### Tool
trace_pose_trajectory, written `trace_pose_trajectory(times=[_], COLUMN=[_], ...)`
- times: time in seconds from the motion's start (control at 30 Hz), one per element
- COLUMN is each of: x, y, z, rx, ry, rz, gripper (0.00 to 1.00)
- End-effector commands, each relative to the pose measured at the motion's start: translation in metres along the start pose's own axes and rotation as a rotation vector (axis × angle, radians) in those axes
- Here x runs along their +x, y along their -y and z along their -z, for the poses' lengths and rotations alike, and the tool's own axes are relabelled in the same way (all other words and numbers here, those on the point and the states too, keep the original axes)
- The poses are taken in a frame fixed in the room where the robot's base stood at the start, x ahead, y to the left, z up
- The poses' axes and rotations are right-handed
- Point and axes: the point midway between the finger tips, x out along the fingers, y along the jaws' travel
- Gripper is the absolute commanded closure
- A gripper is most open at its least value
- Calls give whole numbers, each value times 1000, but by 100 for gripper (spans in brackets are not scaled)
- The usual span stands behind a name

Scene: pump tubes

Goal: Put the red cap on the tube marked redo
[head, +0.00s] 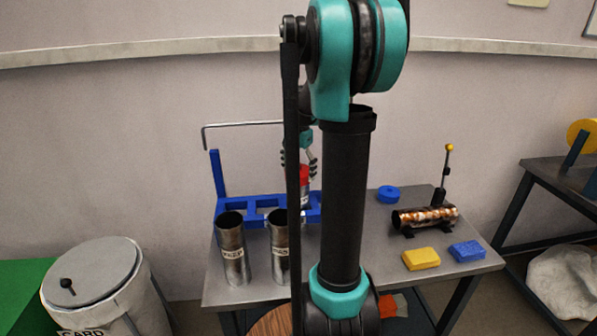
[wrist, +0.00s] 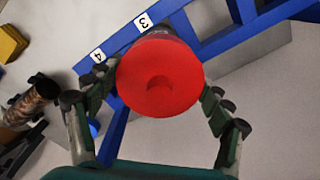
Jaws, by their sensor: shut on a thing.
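The red cap (wrist: 160,75) fills the middle of the wrist view, with a shallow round dimple in its face. My gripper (wrist: 161,88) is shut on it, a finger at each side. In the head view, the cap (head: 303,171) is at my gripper (head: 299,164), over the blue rack (head: 262,206). A grey tube part shows just under the cap; I cannot tell whether the cap is seated on it. Two open metal tubes, one at left (head: 232,252) and one partly behind my arm (head: 277,246), stand in front of the rack. Their labels are too small to read.
The rack carries number tags 3 (wrist: 143,22) and 4 (wrist: 98,55). A blue ring-like piece (head: 388,194), a copper-wound cylinder (head: 425,218) with a lever, a yellow block (head: 421,259) and a blue block (head: 467,251) lie at right. My arm hides the table's middle.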

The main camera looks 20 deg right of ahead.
Motion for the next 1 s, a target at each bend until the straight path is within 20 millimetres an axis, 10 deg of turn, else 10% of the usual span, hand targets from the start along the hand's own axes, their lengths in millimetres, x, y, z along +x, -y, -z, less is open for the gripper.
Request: trace_pose_trajectory(times=[0.23, 0.67, 1.0], x=[0, -6, -67], y=[0, 0, 0], z=[0, 0, 0], rx=[0, 0, 0], ry=[0, 0, 0], rz=[0, 0, 0], gripper=[0, 0, 0])
